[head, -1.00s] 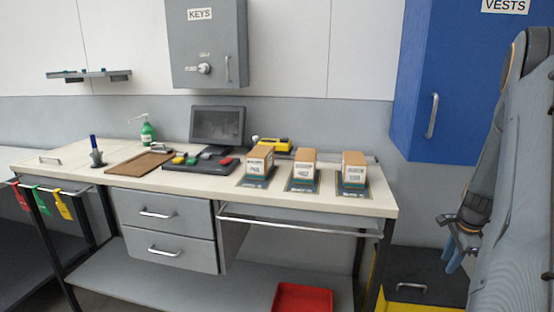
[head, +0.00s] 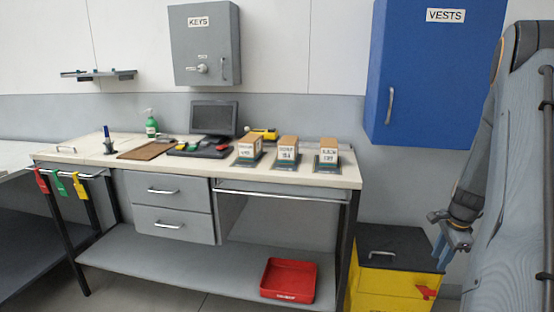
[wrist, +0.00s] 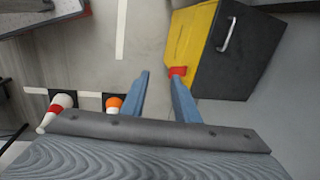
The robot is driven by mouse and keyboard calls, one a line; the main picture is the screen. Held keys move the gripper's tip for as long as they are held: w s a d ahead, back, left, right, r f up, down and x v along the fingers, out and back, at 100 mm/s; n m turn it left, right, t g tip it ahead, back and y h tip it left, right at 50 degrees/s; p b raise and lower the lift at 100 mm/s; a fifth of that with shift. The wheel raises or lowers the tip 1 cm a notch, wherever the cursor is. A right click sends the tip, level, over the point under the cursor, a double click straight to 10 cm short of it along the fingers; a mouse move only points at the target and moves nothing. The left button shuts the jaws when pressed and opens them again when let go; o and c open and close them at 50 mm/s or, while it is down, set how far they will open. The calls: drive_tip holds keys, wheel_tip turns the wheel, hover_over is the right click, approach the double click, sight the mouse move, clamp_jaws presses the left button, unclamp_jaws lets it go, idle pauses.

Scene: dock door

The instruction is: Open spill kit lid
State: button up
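The spill kit is a yellow box (head: 388,289) with a dark lid (head: 408,245), standing on the floor right of the workbench in the head view. The lid lies flat and closed, with a light bar handle (head: 386,254) on it. A red latch (head: 427,292) is on the box's side. In the wrist view the box (wrist: 193,40), lid (wrist: 245,50), handle (wrist: 228,34) and red latch (wrist: 178,71) show at upper right. My gripper (head: 452,250) hangs right of the box in the head view. Its blue fingers (wrist: 160,78) are apart and empty in the wrist view.
The workbench (head: 340,177) stands left of the box, with a red tray (head: 288,280) on its lower shelf. A blue vests cabinet (head: 430,90) hangs above the box. Small cones, one orange-topped (wrist: 114,103), stand on the floor in the wrist view.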

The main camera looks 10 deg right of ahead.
drive_tip(key=s+a+r+n, duration=0.1)
drive_tip(key=a+r+n, duration=0.2)
drive_tip(key=a, duration=0.8)
drive_tip(key=s+a+r+n, duration=0.2)
drive_tip(key=a+n, duration=0.5)
drive_tip(key=a, duration=0.5)
drive_tip(key=s+a+r+n+g+y, duration=0.1)
drive_tip(key=a+r+n, duration=0.4)
drive_tip(key=a, duration=0.7)
drive_tip(key=shift+s+a, duration=0.2)
drive_tip(key=shift+s, duration=0.1)
drive_tip(key=s+a+n, duration=0.2)
drive_tip(key=s+a, duration=0.1)
drive_tip(key=s+a+r+n, duration=0.1)
drive_tip(key=s+a+n, duration=0.1)
drive_tip(key=s+a, duration=0.1)
drive_tip(key=s+a+n, duration=0.2)
drive_tip(key=s+a, duration=0.1)
drive_tip(key=shift+s+r+n+g, duration=0.2)
drive_tip(key=shift+n+g, duration=0.1)
drive_tip(key=shift+g, duration=0.1)
drive_tip(key=shift+c, duration=0.7)
drive_tip(key=shift+s+a, duration=0.1)
drive_tip(key=shift+s, duration=0.15)
drive_tip(key=c, duration=0.3)
clamp_jaws()
